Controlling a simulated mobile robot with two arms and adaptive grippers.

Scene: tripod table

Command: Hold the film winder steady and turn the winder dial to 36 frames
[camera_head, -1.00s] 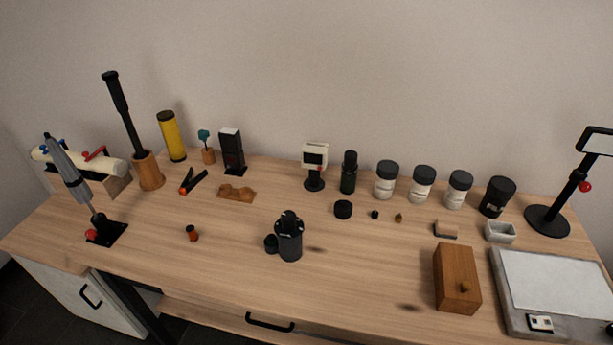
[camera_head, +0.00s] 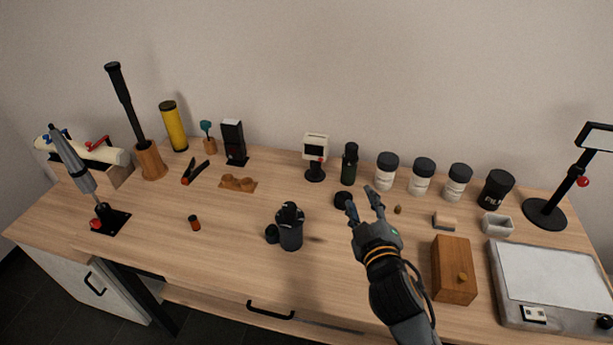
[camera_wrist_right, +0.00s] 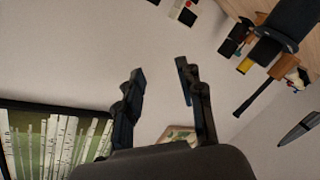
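The film winder (camera_head: 290,228) is a black upright cylinder with a dial on top and a small round knob at its left side. It stands on the front middle of the table. My right gripper (camera_head: 364,205) is open and empty above the table, to the right of the winder and apart from it. Its two spread fingers also show in the right wrist view (camera_wrist_right: 160,95), with nothing between them. The dial's markings are too small to read. My left gripper is not in view.
A wooden box (camera_head: 453,270) and a grey-white flat panel (camera_head: 545,275) stand to the right. Jars (camera_head: 421,178) and small caps line the back. A small orange-brown canister (camera_head: 194,223) stands left of the winder. The tabletop in front of the winder is clear.

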